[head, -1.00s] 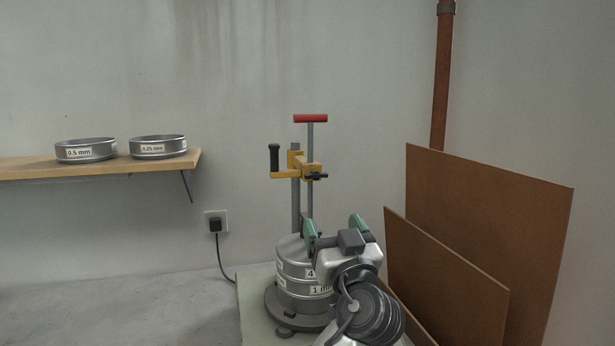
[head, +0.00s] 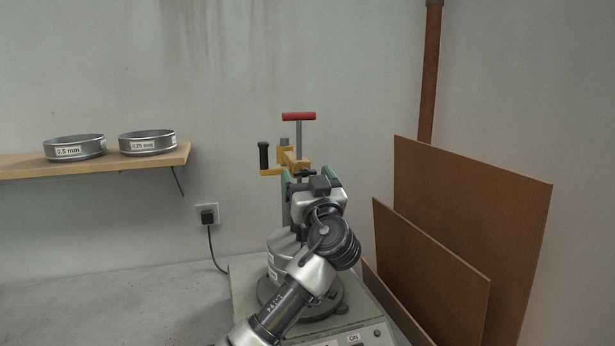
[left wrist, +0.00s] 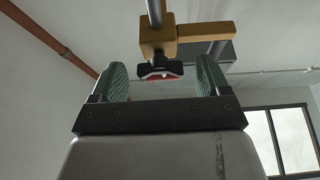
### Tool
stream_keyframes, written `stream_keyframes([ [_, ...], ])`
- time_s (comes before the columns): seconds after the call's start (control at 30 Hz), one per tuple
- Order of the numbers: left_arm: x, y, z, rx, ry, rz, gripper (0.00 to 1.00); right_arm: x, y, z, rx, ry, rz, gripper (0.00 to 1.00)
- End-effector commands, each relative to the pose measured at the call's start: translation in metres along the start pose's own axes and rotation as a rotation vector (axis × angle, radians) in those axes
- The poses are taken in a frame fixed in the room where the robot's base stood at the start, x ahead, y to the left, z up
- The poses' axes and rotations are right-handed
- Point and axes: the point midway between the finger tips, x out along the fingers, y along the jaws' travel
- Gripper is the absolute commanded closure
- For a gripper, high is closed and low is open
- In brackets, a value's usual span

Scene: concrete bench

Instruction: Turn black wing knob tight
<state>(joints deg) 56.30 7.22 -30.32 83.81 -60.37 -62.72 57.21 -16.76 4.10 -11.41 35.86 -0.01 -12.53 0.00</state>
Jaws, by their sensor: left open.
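The black wing knob (head: 304,173) sits at the front of the yellow clamp bracket (head: 292,161) on the upright post. My left gripper (head: 308,180) is raised just below and in front of it, its green-padded fingers apart. In the left wrist view the knob (left wrist: 160,69) shows between and beyond the open fingertips of the gripper (left wrist: 163,78), under the yellow bracket (left wrist: 158,38). I see no contact with the pads. A red patch shows at the knob's lower edge. My left arm hides part of the post and the sieve stack (head: 283,243). My right gripper is not in view.
A red T-handle (head: 299,117) and a black-gripped crank (head: 263,156) rise near the bracket. Brown boards (head: 470,230) lean at the right. A shelf (head: 100,164) with two sieves is at the left. The left bench area is clear.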

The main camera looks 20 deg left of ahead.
Motion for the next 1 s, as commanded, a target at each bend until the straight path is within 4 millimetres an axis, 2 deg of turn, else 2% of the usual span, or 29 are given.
stream_keyframes([
  [0.17, 0.0, 0.0, 0.0, 0.0, 0.0, 0.0, 0.23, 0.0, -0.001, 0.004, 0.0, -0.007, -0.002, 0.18],
  [0.4, -0.001, 0.0, 0.0, 0.0, 0.0, 0.0, 0.6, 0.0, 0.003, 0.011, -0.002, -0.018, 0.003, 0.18],
  [0.5, -0.001, 0.0, 0.0, 0.0, 0.0, 0.0, 0.73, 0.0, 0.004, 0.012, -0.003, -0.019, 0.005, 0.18],
  [0.77, -0.001, 0.0, 0.0, 0.027, 0.0, 0.013, 0.73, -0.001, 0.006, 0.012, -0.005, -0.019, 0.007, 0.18],
  [1.0, -0.001, -0.001, 0.0, 0.139, -0.001, 0.061, 0.73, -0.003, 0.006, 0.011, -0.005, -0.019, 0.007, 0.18],
])
